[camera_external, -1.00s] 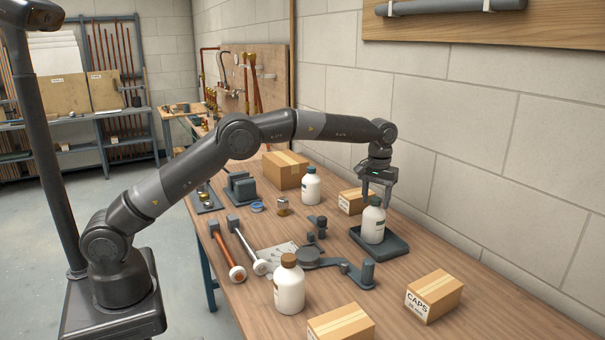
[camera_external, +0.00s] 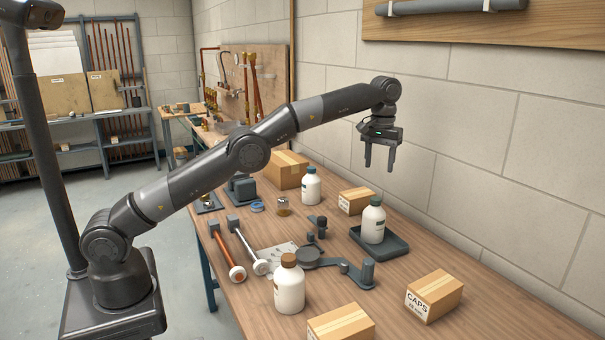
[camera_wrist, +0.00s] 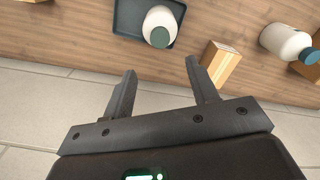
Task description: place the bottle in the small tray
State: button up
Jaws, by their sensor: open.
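A white bottle with a grey-green cap (camera_external: 373,222) stands upright in the small dark tray (camera_external: 399,246) on the right side of the bench. The wrist view also shows the bottle (camera_wrist: 159,24) in the tray (camera_wrist: 127,22), beyond my fingertips. My gripper (camera_external: 380,170) is open and empty, raised above the tray and apart from the bottle. In the wrist view my gripper's fingers (camera_wrist: 163,76) are spread with nothing between them.
Another white bottle (camera_external: 311,186) and a brown-capped bottle (camera_external: 289,286) stand on the bench. Cardboard boxes sit near the tray (camera_external: 355,201), at front right (camera_external: 434,297) and at the back (camera_external: 285,170). A grey fixture (camera_external: 367,274) lies left of the tray. The block wall is close behind.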

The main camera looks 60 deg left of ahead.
jog(key=shift+r, duration=0.1)
jog(key=s+a+r+m+t, duration=0.1)
jog(key=s+a+r, duration=0.25)
jog(key=r, duration=0.25)
jog(key=s+a+r+t, duration=0.1)
jog(key=s+a+r, duration=0.1)
jog(key=s+r, duration=0.3)
jog(key=s+a+r+m+t, duration=0.1)
jog(key=s+a+r+m, duration=0.2)
jog(key=s, duration=1)
jog(key=s+a+f+t, duration=0.1)
jog(key=s+f, duration=0.3)
jog(key=s, duration=0.5)
jog(key=s+a+f+m, duration=0.1)
jog(key=s+f, duration=0.4)
jog(key=s, duration=0.5)
jog(key=s+a+f+t, duration=0.1)
jog(key=s+a+f, duration=0.2)
jog(key=s, duration=0.6)
notch_tip(320, 180, down, 2)
jog(key=shift+s+a+f+t, duration=0.25)
jog(key=shift+t, duration=0.05)
jog(key=shift+o, duration=0.6)
